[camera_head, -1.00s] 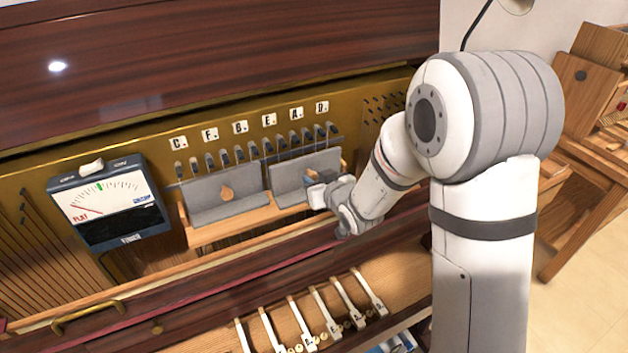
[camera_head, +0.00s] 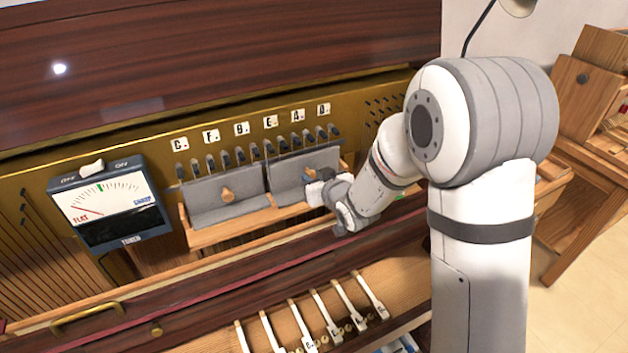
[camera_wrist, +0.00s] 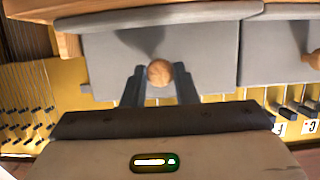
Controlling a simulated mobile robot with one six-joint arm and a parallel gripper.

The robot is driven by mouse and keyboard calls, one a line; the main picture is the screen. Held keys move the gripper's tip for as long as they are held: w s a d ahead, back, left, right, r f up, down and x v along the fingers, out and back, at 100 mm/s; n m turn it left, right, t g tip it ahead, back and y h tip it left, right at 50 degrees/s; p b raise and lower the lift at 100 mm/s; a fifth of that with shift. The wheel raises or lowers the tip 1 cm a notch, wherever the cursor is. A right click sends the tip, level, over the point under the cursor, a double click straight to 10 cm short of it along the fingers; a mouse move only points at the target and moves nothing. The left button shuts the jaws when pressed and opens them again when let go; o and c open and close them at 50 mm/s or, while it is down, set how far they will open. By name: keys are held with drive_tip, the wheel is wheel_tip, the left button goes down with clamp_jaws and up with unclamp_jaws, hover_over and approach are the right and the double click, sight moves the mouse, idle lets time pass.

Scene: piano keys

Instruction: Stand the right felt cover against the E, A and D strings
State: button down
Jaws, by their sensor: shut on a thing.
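The right felt cover (camera_head: 290,182) is a grey upright panel with a bottom ledge. It stands in front of the strings below the E, A and D labels, close beside the left felt cover (camera_head: 200,205). My gripper (camera_head: 308,179) is in front of the right cover. In the wrist view the gripper (camera_wrist: 159,80) is shut on the round wooden knob (camera_wrist: 159,72) of the right cover (camera_wrist: 210,60), one finger on each side. Whether the cover's back touches the strings is hidden.
A wooden shelf (camera_head: 232,232) runs under the covers. A tuner (camera_head: 108,205) with a dial hangs at the left. Tuning pins stand above the covers, under the letter labels. A dark wooden rail (camera_head: 200,282) and white keys (camera_head: 328,318) lie below my arm.

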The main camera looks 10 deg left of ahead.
drive_tip(key=shift+w+a, duration=0.55)
drive_tip(key=shift+w, duration=0.1)
drive_tip(key=c, duration=1.1)
unclamp_jaws()
drive_tip(key=shift+o, duration=0.2)
drive_tip(key=b+v, duration=0.1)
drive_tip(key=v, duration=0.7)
drive_tip(key=shift+d+f, duration=0.2)
drive_tip(key=shift+f, duration=0.15)
drive_tip(key=shift+s, duration=0.1)
